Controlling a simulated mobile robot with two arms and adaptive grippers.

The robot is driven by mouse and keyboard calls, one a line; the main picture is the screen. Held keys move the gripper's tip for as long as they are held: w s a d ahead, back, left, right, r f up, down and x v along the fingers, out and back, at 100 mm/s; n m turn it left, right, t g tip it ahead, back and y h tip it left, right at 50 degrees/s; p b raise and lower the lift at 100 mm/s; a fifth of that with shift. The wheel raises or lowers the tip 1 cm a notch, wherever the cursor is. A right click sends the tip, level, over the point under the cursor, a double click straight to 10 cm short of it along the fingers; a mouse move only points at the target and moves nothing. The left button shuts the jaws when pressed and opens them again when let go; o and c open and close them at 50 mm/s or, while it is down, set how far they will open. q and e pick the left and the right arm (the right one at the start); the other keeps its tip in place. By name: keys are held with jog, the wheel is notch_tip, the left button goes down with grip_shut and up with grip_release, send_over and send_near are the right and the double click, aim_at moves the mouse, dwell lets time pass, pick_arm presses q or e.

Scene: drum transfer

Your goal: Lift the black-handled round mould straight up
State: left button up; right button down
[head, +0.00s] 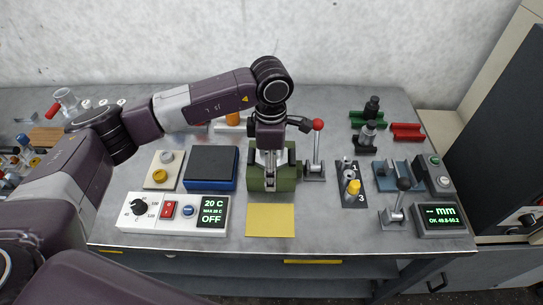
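My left gripper (269,180) points down over the middle of the olive-green block (286,182) on the metal bench. Its fingers look close together at the block, but what lies between them is too small and covered to tell. I cannot clearly make out a black-handled round mould. The gripper and wrist hide the middle of the green block, where it could be. My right gripper is not in view.
A red-knobbed lever (317,148) stands close right of the green block. A blue box with a dark top (211,166) is close left. A yellow sheet (270,220) lies in front. A black-knobbed lever (399,205) and mm display (440,219) stand at right.

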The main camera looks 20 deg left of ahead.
pick_arm(q)
jog(key=c, duration=0.5)
